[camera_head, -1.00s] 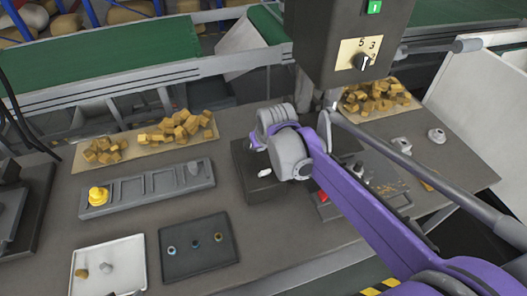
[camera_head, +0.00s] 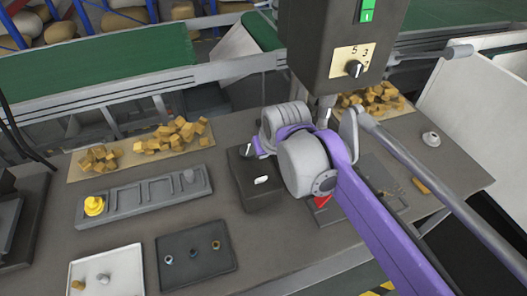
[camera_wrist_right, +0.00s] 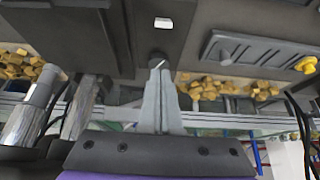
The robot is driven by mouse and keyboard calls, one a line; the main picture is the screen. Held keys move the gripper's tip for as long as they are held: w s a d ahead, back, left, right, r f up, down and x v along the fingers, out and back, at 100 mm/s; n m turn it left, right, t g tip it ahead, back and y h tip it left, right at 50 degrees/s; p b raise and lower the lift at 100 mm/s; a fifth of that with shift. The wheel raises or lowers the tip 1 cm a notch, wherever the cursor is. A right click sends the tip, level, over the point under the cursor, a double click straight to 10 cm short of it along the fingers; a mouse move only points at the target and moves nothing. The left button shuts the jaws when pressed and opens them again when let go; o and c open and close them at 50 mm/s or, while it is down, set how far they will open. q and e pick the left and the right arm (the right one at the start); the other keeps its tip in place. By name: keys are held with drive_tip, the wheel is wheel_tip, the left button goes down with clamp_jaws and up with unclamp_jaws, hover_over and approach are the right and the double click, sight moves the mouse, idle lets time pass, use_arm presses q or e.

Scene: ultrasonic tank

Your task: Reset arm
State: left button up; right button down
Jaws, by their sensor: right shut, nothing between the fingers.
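My right arm comes in from the right in the head view, purple with a grey wrist (camera_head: 305,165), over a black control box (camera_head: 265,200). The box has a white button (camera_head: 261,180) and a dark knob (camera_head: 247,151) on top. In the head view the wrist hides the right fingers. In the wrist view my right gripper (camera_wrist_right: 160,70) is shut and empty, its tips close to the dark knob (camera_wrist_right: 158,58). I cannot tell whether they touch it. My left gripper is not in view.
A grey slotted tray (camera_head: 150,204) holds a yellow knob (camera_head: 94,206). A white tray (camera_head: 105,268) and a dark tray (camera_head: 195,272) with small rings lie in front. Wooden cubes (camera_head: 176,136) sit at the back. A drill-like machine head (camera_head: 340,45) overhangs the arm.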

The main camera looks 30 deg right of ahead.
drive_tip(key=s+a+f+n+y, duration=0.1)
drive_tip(key=s+a+f+n, duration=0.1)
drive_tip(key=s+a+f, duration=0.7)
wheel_tip(320, 180, down, 4)
drive_tip(key=shift+s+a+f+n, duration=0.2)
drive_tip(key=shift+s+n, duration=0.1)
drive_tip(key=shift+s, duration=0.85)
drive_tip(key=c, duration=1.6)
unclamp_jaws()
